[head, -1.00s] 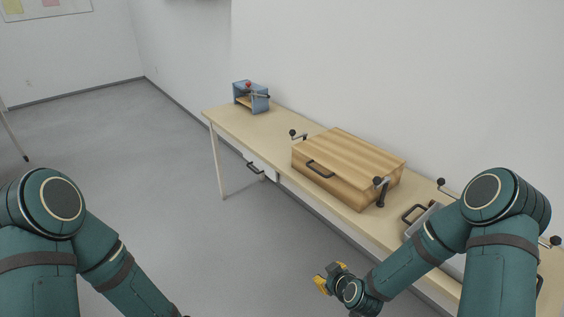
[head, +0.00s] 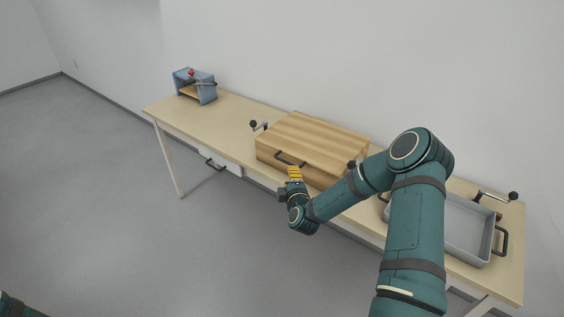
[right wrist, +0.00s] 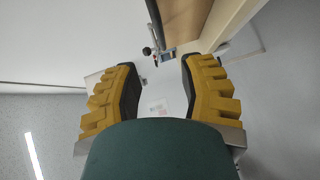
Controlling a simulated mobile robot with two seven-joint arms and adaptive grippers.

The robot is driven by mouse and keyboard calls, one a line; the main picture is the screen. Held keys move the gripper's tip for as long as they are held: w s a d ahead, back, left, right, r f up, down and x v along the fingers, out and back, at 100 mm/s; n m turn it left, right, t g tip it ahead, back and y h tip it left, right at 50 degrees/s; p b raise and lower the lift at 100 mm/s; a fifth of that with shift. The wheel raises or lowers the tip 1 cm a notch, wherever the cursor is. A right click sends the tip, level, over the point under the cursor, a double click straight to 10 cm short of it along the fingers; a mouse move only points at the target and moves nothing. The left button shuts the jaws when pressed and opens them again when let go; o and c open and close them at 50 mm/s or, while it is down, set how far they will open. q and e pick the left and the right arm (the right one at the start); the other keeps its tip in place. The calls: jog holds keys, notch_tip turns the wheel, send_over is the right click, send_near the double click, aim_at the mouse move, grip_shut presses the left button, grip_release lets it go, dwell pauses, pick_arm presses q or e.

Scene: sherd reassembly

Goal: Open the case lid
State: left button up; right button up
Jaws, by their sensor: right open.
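The wooden case (head: 308,142) stands on the long table with its lid (head: 315,132) down. A dark handle (head: 289,159) is on its front face. My right gripper (head: 294,172) is just in front of the case, close to the handle in the head view; I cannot tell whether it touches. In the right wrist view its yellow fingers (right wrist: 158,88) are apart with nothing between them. A brown wooden surface (right wrist: 182,18), likely the case, shows at the top there. My left gripper is not in view.
The light wood table (head: 232,125) runs along the wall. A blue box-like device (head: 206,92) stands at its far left end. A grey tray (head: 470,232) with handles lies at the right, partly behind my right arm. A crank (head: 257,126) stands left of the case.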

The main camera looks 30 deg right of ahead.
aim_at(286, 163)
jog(key=b+x, duration=0.1)
jog(key=x, duration=0.9)
jog(key=shift+w+f, duration=0.1)
jog(key=shift+w, duration=0.25)
grip_shut()
